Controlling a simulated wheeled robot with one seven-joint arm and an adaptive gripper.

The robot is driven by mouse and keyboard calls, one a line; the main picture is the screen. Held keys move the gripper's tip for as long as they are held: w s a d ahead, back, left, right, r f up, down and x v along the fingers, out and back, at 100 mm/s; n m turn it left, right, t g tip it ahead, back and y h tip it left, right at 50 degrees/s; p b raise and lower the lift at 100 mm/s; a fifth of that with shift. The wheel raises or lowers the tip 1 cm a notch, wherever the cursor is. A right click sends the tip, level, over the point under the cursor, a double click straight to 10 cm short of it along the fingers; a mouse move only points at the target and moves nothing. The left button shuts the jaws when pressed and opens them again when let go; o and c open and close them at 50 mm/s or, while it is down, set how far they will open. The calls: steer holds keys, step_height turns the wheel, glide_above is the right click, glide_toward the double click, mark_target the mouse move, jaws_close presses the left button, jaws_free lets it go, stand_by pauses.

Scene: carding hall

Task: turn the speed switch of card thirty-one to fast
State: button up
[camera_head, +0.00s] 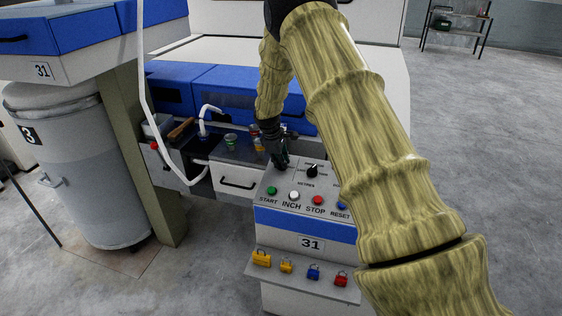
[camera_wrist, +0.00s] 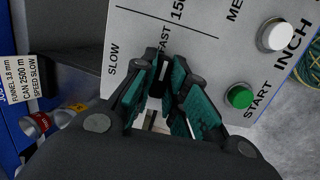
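The control panel of card thirty-one (camera_head: 285,213) carries the number plate 31 (camera_head: 311,242). My gripper (camera_head: 280,160) points down at the panel's back left corner. In the wrist view its teal-padded fingers (camera_wrist: 166,80) are close together over the switch place, between the SLOW and FAST markings. SLOW (camera_wrist: 113,59) is printed at the left and FAST (camera_wrist: 164,38) just beyond the fingertips. A dark part shows between the fingertips; it may be the speed switch, but the fingers mostly hide it. I cannot tell whether they grip it or which way it points.
Right of my gripper is a black metres knob (camera_head: 312,171). The green START button (camera_head: 272,190), white INCH button (camera_head: 294,195), red STOP button (camera_head: 318,200) and blue RESET button (camera_head: 342,206) line the panel's front. Several padlocks hang below. A white tube (camera_head: 160,150) runs at left.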

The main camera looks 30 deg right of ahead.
steer(key=o, duration=0.4)
steer(key=shift+f, duration=0.15)
steer(key=v, duration=1.2)
